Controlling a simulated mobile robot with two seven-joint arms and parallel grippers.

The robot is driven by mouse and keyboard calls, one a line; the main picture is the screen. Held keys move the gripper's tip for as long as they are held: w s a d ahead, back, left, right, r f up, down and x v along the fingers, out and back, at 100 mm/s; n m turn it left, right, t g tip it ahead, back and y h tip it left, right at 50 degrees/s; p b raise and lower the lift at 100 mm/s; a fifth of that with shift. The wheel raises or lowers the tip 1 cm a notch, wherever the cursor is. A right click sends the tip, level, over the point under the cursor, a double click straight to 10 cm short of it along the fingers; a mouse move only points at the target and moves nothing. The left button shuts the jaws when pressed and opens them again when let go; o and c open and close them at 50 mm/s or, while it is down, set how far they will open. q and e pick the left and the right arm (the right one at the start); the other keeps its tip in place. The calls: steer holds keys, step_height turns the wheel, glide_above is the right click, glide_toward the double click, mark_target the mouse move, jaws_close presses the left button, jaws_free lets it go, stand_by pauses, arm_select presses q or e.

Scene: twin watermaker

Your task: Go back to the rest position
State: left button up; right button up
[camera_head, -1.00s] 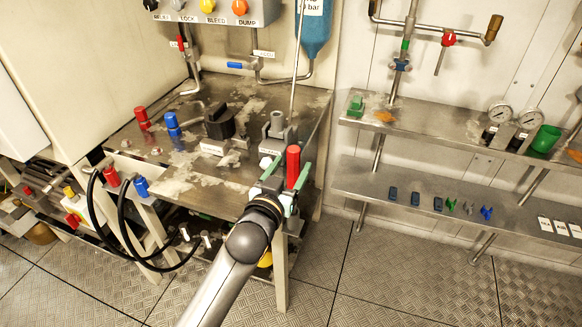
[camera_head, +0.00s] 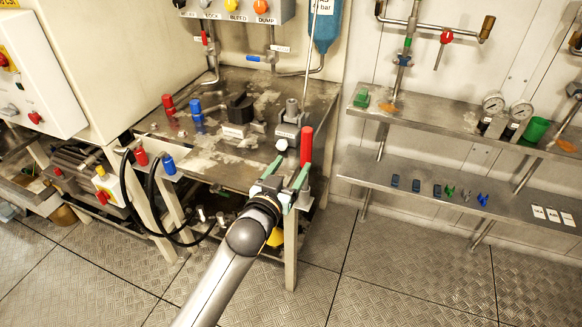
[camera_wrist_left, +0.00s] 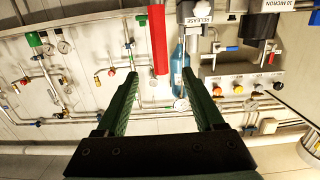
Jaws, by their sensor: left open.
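My left gripper (camera_head: 287,172) is open and empty at the near right corner of the steel bench, its two green fingers spread. It also shows in the left wrist view (camera_wrist_left: 160,76), with nothing between the fingers. A red handle (camera_head: 306,146) stands upright just beyond the fingertips. In the left wrist view the red handle (camera_wrist_left: 157,38) hangs in line with the gap between the fingers, its end near the fingertips; no contact shows. My right gripper is in neither view.
The steel bench (camera_head: 262,92) carries red and blue plugs (camera_head: 197,108) and a black block. Black hoses (camera_head: 152,200) loop at its left. Two wall shelves (camera_head: 365,178) with gauges and small parts stand at the right. The floor plates (camera_head: 400,275) in front are clear.

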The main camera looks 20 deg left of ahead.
arm_select(q)
steer(key=shift+s, duration=0.25)
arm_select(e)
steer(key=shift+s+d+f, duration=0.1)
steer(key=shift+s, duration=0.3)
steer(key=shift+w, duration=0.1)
arm_select(q)
steer(key=s+f+g+p, duration=0.2)
steer(key=s+f, duration=0.3)
steer(key=s, duration=0.4)
steer(key=s+f+m+g+h+p, duration=0.1)
steer(key=s+f+g+p, duration=0.2)
steer(key=s+f, duration=0.3)
steer(key=s+f+g+p, duration=0.2)
steer(key=s+f, duration=0.4)
steer(key=s, duration=0.7)
steer(key=shift+d+g+h+p, duration=0.2)
steer(key=shift+g+h+p, duration=0.1)
steer(key=shift+p, duration=0.5)
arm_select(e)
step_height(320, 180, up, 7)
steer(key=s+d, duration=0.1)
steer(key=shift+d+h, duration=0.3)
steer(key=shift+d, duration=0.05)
arm_select(q)
steer(key=shift+f, duration=0.1)
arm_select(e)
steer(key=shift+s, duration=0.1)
